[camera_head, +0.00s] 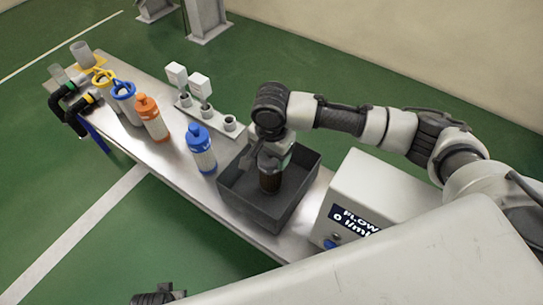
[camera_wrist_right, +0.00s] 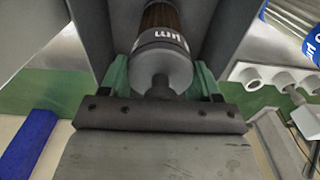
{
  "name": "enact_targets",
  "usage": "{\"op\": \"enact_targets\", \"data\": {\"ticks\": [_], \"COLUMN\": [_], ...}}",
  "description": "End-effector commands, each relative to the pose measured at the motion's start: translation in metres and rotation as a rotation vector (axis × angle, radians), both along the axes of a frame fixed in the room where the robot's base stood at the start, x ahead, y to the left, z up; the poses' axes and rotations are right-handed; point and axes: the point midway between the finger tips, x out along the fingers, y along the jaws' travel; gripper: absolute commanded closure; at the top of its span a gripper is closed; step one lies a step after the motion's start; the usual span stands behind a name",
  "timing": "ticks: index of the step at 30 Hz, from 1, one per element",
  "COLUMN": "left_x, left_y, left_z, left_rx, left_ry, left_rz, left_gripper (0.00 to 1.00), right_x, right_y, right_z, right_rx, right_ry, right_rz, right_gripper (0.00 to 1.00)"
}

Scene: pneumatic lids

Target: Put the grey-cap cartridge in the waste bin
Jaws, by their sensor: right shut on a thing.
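The grey-cap cartridge (camera_wrist_right: 163,58) has a dark grey cap with white lettering and a brown pleated body (camera_head: 270,183). My right gripper (camera_head: 272,163) is shut on it by the cap, and the body hangs downward. In the right wrist view the green-backed fingers of the gripper (camera_wrist_right: 162,82) stand on both sides of the cap. The waste bin (camera_head: 238,198) is a dark grey open box on the bench. The cartridge's lower part is within the bin's outline; whether it touches the floor I cannot tell. My left gripper's fingers are not visible.
A bottle with an orange cap (camera_head: 152,118) and one with a blue cap (camera_head: 201,148) stand left of the bin. A white flow meter box (camera_head: 375,197) stands to its right. A rack with cups (camera_head: 212,118) is behind. The bench (camera_head: 177,171) has bare metal in front.

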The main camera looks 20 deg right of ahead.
Motion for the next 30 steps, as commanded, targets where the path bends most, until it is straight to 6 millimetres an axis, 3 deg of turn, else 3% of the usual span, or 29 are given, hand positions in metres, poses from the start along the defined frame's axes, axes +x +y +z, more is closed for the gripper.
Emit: {"op": "enact_targets", "data": {"ticks": [15, 16, 18, 21, 30], "left_x": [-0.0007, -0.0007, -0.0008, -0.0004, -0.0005], "left_y": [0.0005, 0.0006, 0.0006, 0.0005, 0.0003], "left_z": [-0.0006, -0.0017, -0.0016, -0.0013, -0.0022], "left_rx": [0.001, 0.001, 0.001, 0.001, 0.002], "left_ry": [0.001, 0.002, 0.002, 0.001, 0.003], "left_rz": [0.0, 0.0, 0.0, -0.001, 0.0], "left_gripper": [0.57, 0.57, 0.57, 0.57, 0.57], "right_x": [0.0005, 0.0003, 0.0002, 0.0002, 0.0003], "right_y": [0.0, -0.0002, -0.0001, -0.0001, 0.0], "right_z": [-0.0054, -0.0062, -0.0062, -0.0062, -0.0056], "right_rx": [0.001, 0.0, 0.0, 0.0, 0.0], "right_ry": [-0.001, 0.0, 0.0, 0.0, -0.001], "right_rz": [0.0, 0.0, 0.0, 0.0, 0.001], "right_gripper": [0.89, 0.33, 0.22, 0.12, 0.12]}}
